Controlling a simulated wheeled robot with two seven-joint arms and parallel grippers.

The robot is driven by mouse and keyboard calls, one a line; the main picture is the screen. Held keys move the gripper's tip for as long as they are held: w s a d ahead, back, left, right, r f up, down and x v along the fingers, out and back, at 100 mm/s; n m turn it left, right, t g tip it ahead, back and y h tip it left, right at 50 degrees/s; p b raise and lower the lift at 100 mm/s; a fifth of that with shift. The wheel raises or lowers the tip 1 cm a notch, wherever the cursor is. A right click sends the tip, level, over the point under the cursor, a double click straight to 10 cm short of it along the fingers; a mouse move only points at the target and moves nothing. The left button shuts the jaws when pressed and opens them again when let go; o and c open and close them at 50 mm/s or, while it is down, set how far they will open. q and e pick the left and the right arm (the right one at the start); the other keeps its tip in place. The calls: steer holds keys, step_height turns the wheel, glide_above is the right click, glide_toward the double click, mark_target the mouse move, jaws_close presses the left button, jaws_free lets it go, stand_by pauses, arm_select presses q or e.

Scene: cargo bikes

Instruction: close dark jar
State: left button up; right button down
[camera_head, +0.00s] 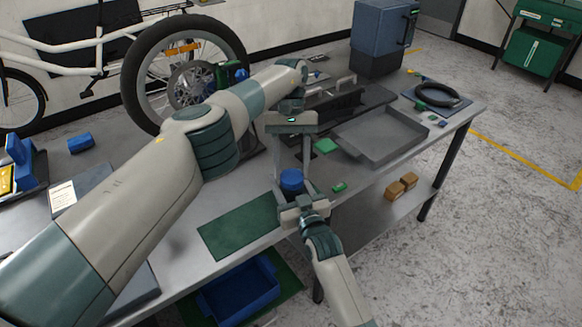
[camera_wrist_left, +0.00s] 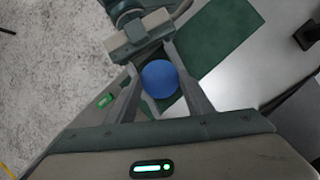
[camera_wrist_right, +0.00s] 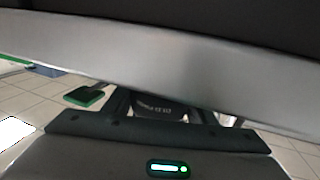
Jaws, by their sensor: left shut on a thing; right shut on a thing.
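The blue lid (camera_head: 291,181) sits between the fingertips of my left gripper (camera_head: 292,180), which reaches down from above and is shut on it. In the left wrist view, the round top of the lid (camera_wrist_left: 160,79) shows between the fingers. My right gripper (camera_head: 302,203) comes from the front, just below the lid, and is shut on the dark jar. The dark jar (camera_wrist_right: 158,106), with light lettering, shows between its fingers in the right wrist view. In the head view the jar body is mostly hidden. The lid is directly over the jar; I cannot tell whether it is seated.
A green mat (camera_head: 240,227) lies on the table to the left. A grey tray (camera_head: 388,153), a green block (camera_head: 326,146) and a small green item (camera_head: 339,187) are to the right. A blue bin (camera_head: 238,292) stands below. A bike wheel (camera_head: 135,90) rises behind.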

arm_select(q)
steer(key=o, duration=1)
steer(key=shift+r, duration=2.3)
steer(key=shift+n, duration=0.3)
steer(key=shift+c, duration=0.2)
